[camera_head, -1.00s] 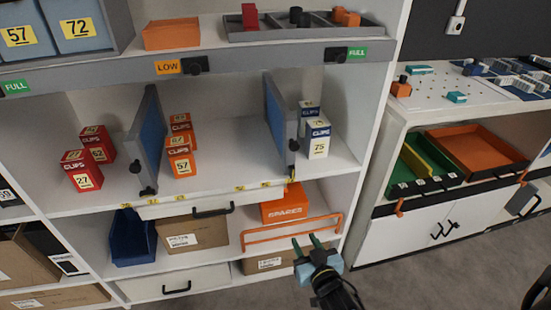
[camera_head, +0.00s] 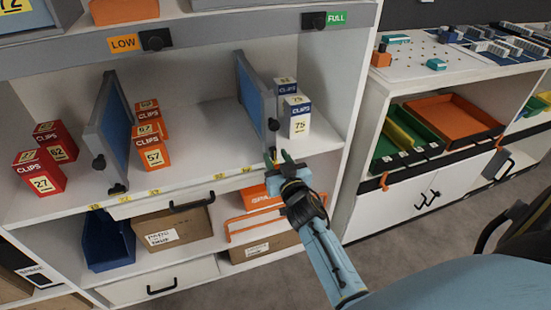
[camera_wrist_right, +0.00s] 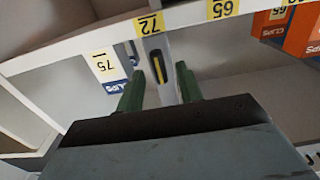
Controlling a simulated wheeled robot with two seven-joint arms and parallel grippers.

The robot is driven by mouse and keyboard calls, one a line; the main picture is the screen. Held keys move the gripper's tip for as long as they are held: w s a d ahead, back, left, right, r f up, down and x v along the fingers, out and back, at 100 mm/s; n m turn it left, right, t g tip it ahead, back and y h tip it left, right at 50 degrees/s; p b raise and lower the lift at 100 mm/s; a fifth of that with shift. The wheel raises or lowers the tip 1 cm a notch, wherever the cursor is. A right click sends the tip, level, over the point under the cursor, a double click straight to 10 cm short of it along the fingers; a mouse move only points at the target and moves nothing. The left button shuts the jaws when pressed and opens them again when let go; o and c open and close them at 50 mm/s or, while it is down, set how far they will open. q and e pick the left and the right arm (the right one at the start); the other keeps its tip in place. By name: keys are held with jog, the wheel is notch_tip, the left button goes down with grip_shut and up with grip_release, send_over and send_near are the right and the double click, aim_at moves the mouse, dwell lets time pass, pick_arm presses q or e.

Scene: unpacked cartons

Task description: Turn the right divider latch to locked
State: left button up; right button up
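The right divider (camera_head: 255,95) is a grey-framed blue panel standing on the middle shelf, left of the blue-and-white clips boxes (camera_head: 295,117). A black knob (camera_head: 273,125) is on its front edge. Its latch shows in the right wrist view as a dark piece with a yellow strip (camera_wrist_right: 160,70), roughly in line with the divider's edge. My right gripper (camera_head: 281,158) is at the shelf's front edge, just below the knob. Its green fingers (camera_wrist_right: 159,90) are apart, with the latch beyond the gap between them; contact cannot be told. My left gripper is not in view.
The left divider (camera_head: 108,130) stands between red boxes (camera_head: 40,172) and orange boxes (camera_head: 153,150). Below the shelf edge are a drawer handle (camera_head: 192,203) and an orange rail (camera_head: 245,222). A white cabinet (camera_head: 385,200) stands to the right.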

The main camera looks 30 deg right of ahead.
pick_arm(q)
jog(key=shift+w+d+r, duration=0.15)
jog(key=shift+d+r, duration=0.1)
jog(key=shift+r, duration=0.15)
pick_arm(e)
jog(key=shift+x, duration=0.75)
grip_shut()
